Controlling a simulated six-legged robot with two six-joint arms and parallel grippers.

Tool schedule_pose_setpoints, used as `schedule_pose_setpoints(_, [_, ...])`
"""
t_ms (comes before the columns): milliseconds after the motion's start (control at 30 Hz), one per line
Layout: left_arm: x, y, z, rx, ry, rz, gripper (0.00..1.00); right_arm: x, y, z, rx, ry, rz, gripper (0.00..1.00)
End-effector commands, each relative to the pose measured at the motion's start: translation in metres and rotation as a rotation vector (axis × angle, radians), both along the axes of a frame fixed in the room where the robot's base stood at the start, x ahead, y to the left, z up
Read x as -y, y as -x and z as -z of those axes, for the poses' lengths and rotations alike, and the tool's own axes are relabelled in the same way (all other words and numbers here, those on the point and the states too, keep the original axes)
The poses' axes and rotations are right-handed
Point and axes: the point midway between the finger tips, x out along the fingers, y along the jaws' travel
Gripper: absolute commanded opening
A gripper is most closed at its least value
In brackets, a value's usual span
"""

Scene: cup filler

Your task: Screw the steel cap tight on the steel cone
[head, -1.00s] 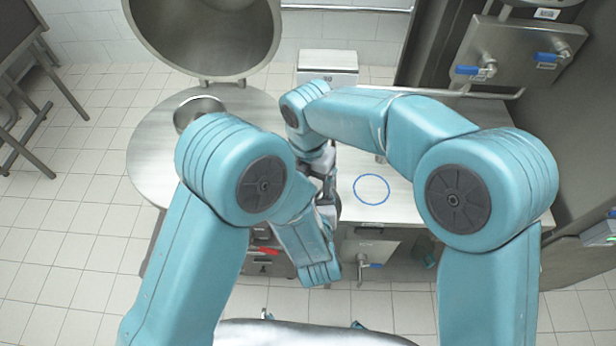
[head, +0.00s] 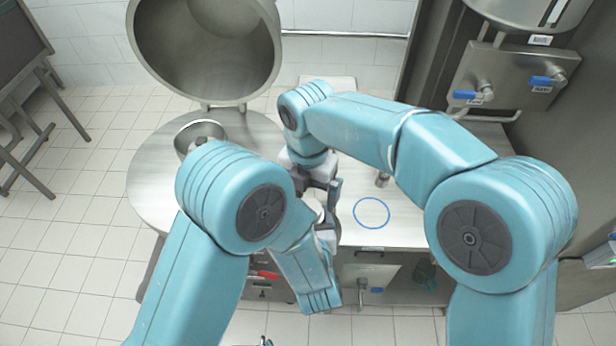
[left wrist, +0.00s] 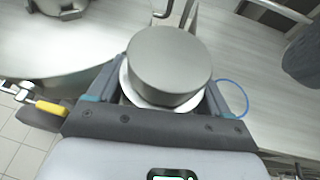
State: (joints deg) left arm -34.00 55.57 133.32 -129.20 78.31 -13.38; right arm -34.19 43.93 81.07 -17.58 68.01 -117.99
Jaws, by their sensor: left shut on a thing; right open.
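In the left wrist view the steel cap (left wrist: 168,60) is a smooth grey disc. It sits over the pale rim of the steel cone (left wrist: 128,88), between the fingers of my left gripper (left wrist: 160,100), which is shut on the cone. I cannot tell how tight the cap is. In the head view my left gripper (head: 326,232) is partly hidden by its own arm, and the cone and cap are hard to make out. My right gripper (head: 326,190) is open, close above the left one.
A blue ring (head: 371,213) is marked on the steel worktop (head: 400,215); the area inside it is clear. Left stands a round steel table (head: 150,170) with a bowl (head: 200,132). Behind is a big open lid (head: 205,55). Blue-handled valves (head: 470,95) are at the upper right.

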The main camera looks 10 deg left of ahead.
Motion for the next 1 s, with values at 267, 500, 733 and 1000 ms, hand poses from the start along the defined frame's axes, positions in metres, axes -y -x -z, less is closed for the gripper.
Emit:
schedule_pose_setpoints(267, [0.0, -0.001, -0.002, 0.005, 0.001, 0.0, 0.0, -0.001, -0.001, -0.056, 0.005, -0.003, 0.0, 1.0])
schedule_pose_setpoints(500, [0.0, -0.001, -0.002, 0.005, 0.001, -0.001, 0.0, -0.001, -0.001, -0.099, 0.002, -0.002, 0.0, 1.0])
schedule_pose_setpoints(733, [0.0, -0.001, -0.002, 0.005, 0.001, -0.001, 0.0, 0.0, -0.001, -0.115, 0.0, -0.001, -0.001, 1.0])
schedule_pose_setpoints(1000, [0.0, -0.001, -0.002, 0.005, 0.001, -0.001, 0.0, 0.0, -0.001, -0.115, 0.0, 0.0, -0.001, 1.0])
